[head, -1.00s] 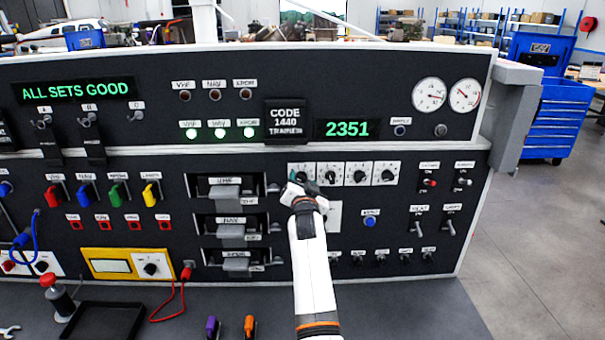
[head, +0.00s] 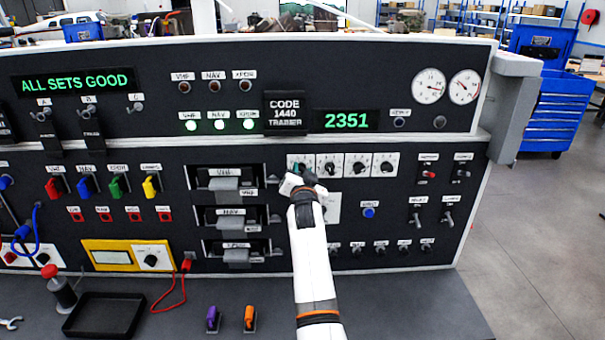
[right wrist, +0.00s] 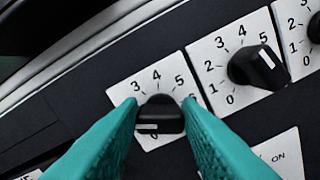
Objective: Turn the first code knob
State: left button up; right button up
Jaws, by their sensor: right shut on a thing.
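The first code knob (right wrist: 160,116) is a black knob on a white plate, leftmost of the row of code knobs. In the right wrist view its white mark points to the left; the digits 3, 4, 5 and 0 show, and the left teal finger covers others. My right gripper (right wrist: 163,108) is shut on this knob, one finger on each side. In the head view the right gripper (head: 296,172) hides most of the knob. The green code display (head: 346,121) reads 2351. The sign (head: 285,113) reads CODE 1440 TRAINER. My left gripper is out of view.
The second code knob (right wrist: 257,68) sits close to the right of the first, with further code knobs beyond. Sliding modules with handles (head: 226,184) lie just left of the gripper. A blue button (head: 369,212) is below right. A black tray (head: 104,315) lies on the bench.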

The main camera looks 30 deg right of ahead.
jog(key=n, duration=0.2)
jog(key=shift+n, duration=0.3)
jog(key=shift+w+a+r+n, duration=0.1)
jog(key=shift+r+n, duration=0.05)
jog(key=shift+n, duration=2.15)
jog(key=o, duration=0.9)
jog(key=shift+w, duration=0.1)
jog(key=shift+c, duration=0.2)
jog(key=shift+o, duration=0.6)
jog(key=shift+w+f, duration=0.15)
jog(key=shift+f, duration=0.1)
jog(key=b+v, duration=0.3)
jog(key=v, duration=0.9)
jog(key=shift+b, duration=0.35)
